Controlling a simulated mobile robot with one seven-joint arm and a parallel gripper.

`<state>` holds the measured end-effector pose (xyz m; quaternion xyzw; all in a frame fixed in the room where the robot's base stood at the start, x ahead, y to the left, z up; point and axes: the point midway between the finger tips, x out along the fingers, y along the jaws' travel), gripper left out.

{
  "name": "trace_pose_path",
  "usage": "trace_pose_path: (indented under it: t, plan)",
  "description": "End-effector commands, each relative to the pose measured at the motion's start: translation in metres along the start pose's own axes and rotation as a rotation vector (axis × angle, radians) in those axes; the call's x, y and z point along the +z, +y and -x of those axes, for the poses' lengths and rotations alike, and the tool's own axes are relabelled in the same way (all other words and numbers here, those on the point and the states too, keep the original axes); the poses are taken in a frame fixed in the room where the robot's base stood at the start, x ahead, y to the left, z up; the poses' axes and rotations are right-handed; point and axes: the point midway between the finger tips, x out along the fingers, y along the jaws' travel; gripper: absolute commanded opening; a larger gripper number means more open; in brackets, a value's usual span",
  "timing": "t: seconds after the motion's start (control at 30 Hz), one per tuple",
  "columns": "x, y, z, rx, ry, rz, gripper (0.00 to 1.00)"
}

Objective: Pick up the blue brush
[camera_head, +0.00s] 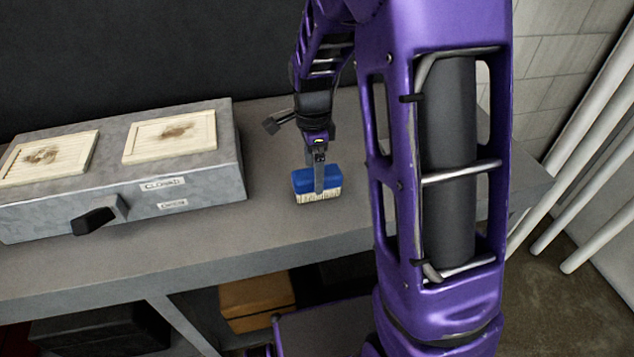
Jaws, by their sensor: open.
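The blue brush (301,183) has a blue block body and pale bristles along its lower edge. It is on the grey bench top (270,230), to the right of the grey metal box. My gripper (319,180) reaches down from above at the brush. One finger shows in front of the blue body; the other finger is hidden. The gripper is open, and I cannot tell whether the finger touches the brush. My purple arm stands in the right half of the view, close to the camera.
A grey metal box (190,172) with two stained cream panels, small labels and a black handle (97,218) sits left on the bench. An orange-brown box (257,300) and a dark case (100,330) are below. White pipes (590,150) lean at the right. Bench space around the brush is clear.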

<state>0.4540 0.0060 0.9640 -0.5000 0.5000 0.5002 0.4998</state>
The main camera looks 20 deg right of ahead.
Motion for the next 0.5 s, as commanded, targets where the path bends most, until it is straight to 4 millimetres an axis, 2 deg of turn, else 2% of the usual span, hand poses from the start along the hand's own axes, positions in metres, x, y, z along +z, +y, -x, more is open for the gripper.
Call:
trace_pose_path:
  t: [0.03, 0.17, 0.43, 0.5]
  plan:
    - [0.0, 0.001, -0.01, 0.005, 0.0, 0.0, 0.97]
    - [-0.001, 0.0, -0.022, 0.002, 0.0, -0.001, 0.97]
    - [0.0, -0.001, -0.025, -0.001, 0.0, -0.001, 0.97]
    - [0.0, -0.001, -0.025, -0.001, 0.0, -0.001, 0.85]
